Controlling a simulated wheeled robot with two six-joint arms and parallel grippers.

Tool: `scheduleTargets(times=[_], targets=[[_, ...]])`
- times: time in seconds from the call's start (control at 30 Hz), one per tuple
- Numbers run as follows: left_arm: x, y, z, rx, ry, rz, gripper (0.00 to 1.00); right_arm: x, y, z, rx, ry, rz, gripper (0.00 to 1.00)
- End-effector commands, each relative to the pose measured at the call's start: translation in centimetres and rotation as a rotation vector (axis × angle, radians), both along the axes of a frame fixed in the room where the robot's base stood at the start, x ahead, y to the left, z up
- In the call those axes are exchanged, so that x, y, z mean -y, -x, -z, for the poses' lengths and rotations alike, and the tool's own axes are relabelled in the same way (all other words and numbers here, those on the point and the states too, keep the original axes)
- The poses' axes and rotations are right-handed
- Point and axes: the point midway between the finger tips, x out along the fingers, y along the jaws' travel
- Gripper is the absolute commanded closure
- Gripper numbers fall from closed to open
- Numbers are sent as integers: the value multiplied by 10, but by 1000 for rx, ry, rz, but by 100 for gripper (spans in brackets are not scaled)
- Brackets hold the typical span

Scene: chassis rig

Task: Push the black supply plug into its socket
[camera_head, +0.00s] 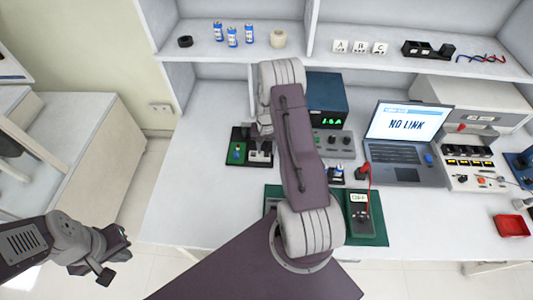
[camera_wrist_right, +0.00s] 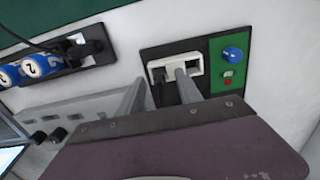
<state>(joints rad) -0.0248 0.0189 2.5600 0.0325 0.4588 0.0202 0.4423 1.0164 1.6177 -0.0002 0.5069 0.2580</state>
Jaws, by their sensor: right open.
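A dark board with a green panel (camera_head: 238,152) lies on the bench. It carries a white socket block (camera_wrist_right: 176,69), a blue knob and a red button. A dark shape (camera_wrist_right: 161,76), possibly the black plug, shows at the block's left opening, between my fingers; I cannot tell how far in it sits. My right gripper (camera_wrist_right: 160,92) is open, with its fingers reaching down to the block, one on each side of the dark shape. In the head view my arm partly hides the block. My left gripper (camera_head: 115,258) hangs off the bench at lower left; its jaws are unclear.
A blue supply unit (camera_head: 328,100) stands behind the arm. A laptop (camera_head: 405,135) reads NO LINK. A meter (camera_head: 360,212) with a red lead lies on a green mat. A battery strip (camera_wrist_right: 75,55) is nearby. The bench left of the board is clear.

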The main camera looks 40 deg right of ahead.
Motion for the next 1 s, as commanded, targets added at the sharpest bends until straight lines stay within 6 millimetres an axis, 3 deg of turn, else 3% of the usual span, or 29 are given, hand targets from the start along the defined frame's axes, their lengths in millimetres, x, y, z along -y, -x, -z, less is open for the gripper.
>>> scheduleTargets(times=[0.03, 0.17, 0.57, 0.8, 1.0], targets=[[0, 0, 0, 0, 0, 0, 100, 0, 0, 0, 0, 0, 0, 67], [0, 0, 0, 0, 0, 0, 100, 0, 0, 0, -1, -1, 0, 100], [0, 0, 1, 0, 0, 0, 100, 0, 0, -5, 0, 0, 0, 100], [0, 0, 8, 0, 0, 0, 100, 1, -1, -42, 4, 2, 0, 100], [0, 0, 14, 0, 0, 0, 100, 27, 39, -68, 2, 1, 6, 100]])
